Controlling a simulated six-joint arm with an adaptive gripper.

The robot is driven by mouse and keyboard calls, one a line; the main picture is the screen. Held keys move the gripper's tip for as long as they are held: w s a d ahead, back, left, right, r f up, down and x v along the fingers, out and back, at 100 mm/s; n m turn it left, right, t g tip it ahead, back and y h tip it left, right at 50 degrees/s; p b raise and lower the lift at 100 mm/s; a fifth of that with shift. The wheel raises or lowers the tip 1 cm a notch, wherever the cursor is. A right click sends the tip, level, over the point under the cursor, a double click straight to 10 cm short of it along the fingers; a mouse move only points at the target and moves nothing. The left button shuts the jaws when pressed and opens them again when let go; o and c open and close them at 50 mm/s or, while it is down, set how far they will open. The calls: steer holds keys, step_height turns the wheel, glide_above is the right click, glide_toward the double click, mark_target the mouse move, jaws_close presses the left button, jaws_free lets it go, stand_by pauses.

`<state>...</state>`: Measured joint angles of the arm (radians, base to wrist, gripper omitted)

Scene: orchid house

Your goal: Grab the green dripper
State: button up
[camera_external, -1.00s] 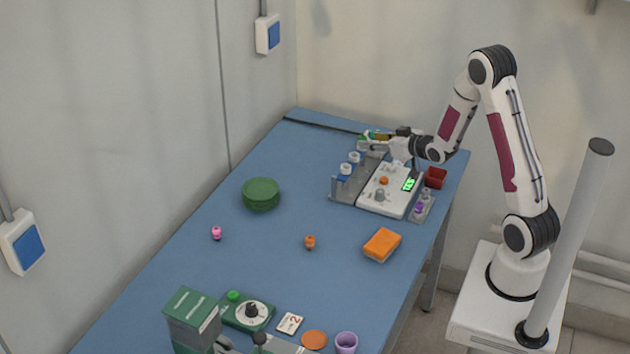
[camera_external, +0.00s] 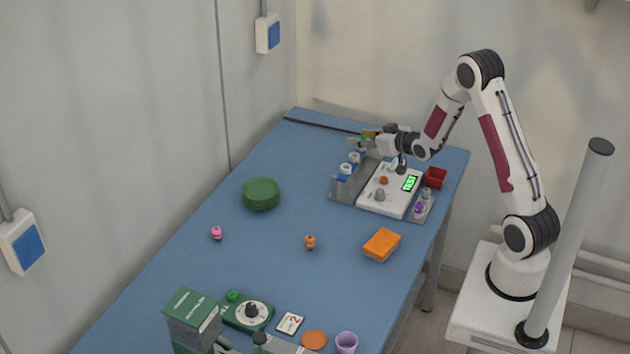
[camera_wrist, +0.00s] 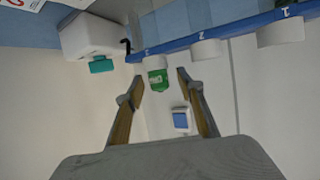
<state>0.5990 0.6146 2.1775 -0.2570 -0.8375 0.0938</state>
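The green dripper (camera_wrist: 158,80) shows in the wrist view as a green body with a white end. It is in line with the row of white pieces along the blue-edged rack (camera_wrist: 218,33). My gripper (camera_wrist: 161,75) is open, with one finger on each side of the dripper. A gap shows between the dripper and each finger. In the external view my gripper (camera_external: 371,138) is at the far end of the grey rack (camera_external: 343,189). A small green patch shows at its fingertips, too small to make out clearly.
A white device with a lit green display (camera_external: 409,183) stands beside the rack. A red box (camera_external: 435,177) is at the table's right edge. An orange sponge (camera_external: 382,244), a green round stack (camera_external: 261,194) and small pink and orange pieces lie on the blue table, with free room between.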

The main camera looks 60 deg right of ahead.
mark_target(363, 136)
steer(key=c, duration=0.9)
steer(key=shift+r, duration=0.1)
steer(key=shift+r, duration=4.9)
